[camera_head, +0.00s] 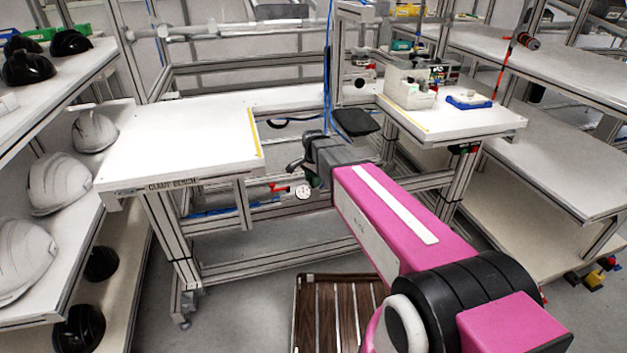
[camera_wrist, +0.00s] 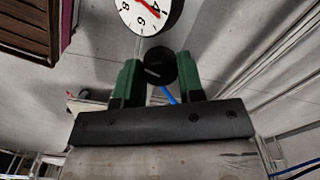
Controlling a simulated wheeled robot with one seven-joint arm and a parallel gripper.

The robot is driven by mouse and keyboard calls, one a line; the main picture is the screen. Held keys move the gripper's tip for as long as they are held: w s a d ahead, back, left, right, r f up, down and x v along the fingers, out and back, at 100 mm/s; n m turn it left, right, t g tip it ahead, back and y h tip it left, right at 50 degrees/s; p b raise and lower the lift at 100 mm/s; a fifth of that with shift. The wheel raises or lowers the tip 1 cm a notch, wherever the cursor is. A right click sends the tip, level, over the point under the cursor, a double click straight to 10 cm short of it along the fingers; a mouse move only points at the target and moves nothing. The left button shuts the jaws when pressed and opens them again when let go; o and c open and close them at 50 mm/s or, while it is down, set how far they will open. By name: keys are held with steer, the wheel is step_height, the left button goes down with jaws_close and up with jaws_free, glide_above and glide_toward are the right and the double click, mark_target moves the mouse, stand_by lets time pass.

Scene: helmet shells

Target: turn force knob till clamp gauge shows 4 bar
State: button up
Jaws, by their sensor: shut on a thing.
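The clamp gauge, a round white dial with a black rim, is partly cut off at the top of the wrist view (camera_wrist: 140,22). Its red needle points close to a numeral that looks like 4; the exact reading is unclear. The dial also shows small under the bench in the head view (camera_head: 303,192). The force knob (camera_wrist: 160,66), black and round with a pale mark, sits just below the gauge. My gripper (camera_wrist: 158,62) is shut on the knob, one green finger on each side. In the head view my gripper (camera_head: 310,172) reaches under the bench edge.
The clamp bench (camera_head: 190,140) has a clear white top on the left. A red handle (camera_head: 278,188) sits left of the gauge. A slatted brown platform (camera_head: 335,315) lies on the floor below my arm. Shelves with helmet shells (camera_head: 60,182) stand at the left.

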steer(key=shift+n, duration=1.7)
steer(key=o, duration=0.9)
step_height(320, 180, up, 11)
steer(key=shift+f, duration=0.1)
